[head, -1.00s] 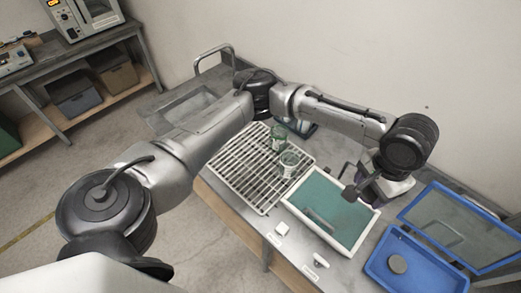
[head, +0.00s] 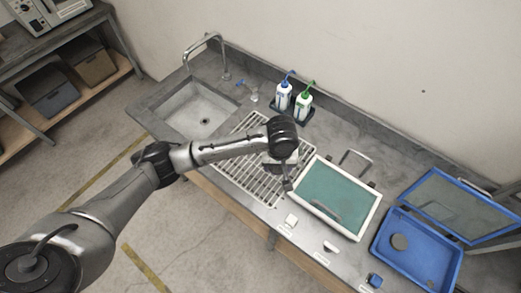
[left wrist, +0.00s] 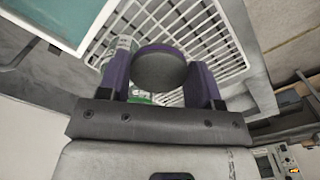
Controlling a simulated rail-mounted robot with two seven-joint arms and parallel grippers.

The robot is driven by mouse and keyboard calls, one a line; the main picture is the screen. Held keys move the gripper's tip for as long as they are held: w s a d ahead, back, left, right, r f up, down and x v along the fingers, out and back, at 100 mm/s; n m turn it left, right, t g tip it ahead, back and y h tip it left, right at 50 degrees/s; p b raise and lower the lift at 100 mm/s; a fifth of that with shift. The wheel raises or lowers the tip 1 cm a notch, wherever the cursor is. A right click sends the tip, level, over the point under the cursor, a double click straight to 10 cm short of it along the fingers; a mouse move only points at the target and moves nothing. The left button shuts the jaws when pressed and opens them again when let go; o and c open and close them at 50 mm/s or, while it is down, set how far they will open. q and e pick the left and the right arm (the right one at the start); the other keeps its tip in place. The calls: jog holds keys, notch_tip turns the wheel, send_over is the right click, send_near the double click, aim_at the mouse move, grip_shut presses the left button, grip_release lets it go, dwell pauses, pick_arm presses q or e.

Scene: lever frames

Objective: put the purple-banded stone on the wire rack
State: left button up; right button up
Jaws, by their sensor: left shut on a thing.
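My left gripper (head: 286,184) is over the right part of the wire rack (head: 240,177), near the white-framed teal panel. In the left wrist view its purple-padded fingers (left wrist: 160,82) are shut on the stone (left wrist: 160,70), a grey round disc with a purple band on its edge. The wire rack (left wrist: 205,35) spreads out behind the stone in that view. A gap between stone and rack seems to show, but its size I cannot tell. In the head view the stone is hidden by my wrist. My right gripper is not in view.
Green-marked glassware (left wrist: 118,45) stands on the rack close by the stone. The teal panel (head: 330,190) lies right of the rack. Wash bottles (head: 303,106) stand behind, with a sink (head: 195,115) at left.

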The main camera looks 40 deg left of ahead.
pick_arm(q)
jog(key=shift+n, duration=0.9)
jog(key=f, duration=0.1)
jog(key=s+f, duration=0.1)
jog(key=a+f, duration=0.1)
jog(key=f, duration=0.1)
jog(key=shift+s+p, duration=0.35)
jog(key=shift+p, duration=0.05)
send_over(244, 175)
notch_tip(244, 175, down, 7)
jog(key=shift+r, duration=0.15)
jog(key=shift+f, duration=2)
jog(key=shift+f, duration=0.1)
jog(key=o, duration=0.9)
jog(key=shift+o, duration=0.2)
